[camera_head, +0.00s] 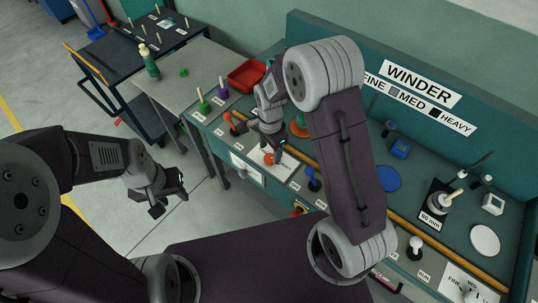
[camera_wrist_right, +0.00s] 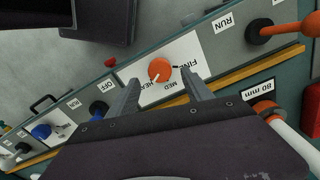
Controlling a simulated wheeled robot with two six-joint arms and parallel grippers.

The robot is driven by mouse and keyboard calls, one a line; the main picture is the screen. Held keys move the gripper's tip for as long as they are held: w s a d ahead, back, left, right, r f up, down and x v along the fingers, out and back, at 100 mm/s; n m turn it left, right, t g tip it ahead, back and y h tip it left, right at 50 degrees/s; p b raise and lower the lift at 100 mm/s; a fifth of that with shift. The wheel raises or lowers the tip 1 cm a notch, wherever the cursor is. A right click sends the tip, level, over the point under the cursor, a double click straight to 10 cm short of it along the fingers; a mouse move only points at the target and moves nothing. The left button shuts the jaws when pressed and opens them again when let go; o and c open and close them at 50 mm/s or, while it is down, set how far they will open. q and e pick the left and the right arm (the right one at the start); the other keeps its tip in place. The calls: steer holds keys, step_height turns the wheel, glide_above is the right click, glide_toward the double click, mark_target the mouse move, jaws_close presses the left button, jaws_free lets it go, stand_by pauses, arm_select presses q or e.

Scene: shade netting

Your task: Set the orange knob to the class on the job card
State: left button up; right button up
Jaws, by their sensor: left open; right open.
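The orange knob (camera_head: 269,159) sits on a white plate on the near side of the teal bench. In the right wrist view the knob (camera_wrist_right: 160,70) has FINE, MED and HEAVY printed around it; its setting is hard to read. My right gripper (camera_head: 268,142) is open above the knob, with one finger on each side of it in the wrist view; I cannot tell whether they touch it. My left gripper (camera_head: 172,192) is open and empty over the floor. A WINDER sign (camera_head: 420,85) on the back panel lists FINE, MED and HEAVY with coloured squares. I cannot make out a job card.
An orange RUN lever (camera_head: 231,122) stands left of the knob and a blue knob (camera_head: 314,180) to its right. A yellow-brown rail (camera_head: 300,165) runs along the bench. A red tray (camera_head: 247,75) and green and purple spools are further back. My right arm hides the bench middle.

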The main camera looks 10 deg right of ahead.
mark_target(270, 157)
steer(key=shift+f, duration=1.9)
jaws_close()
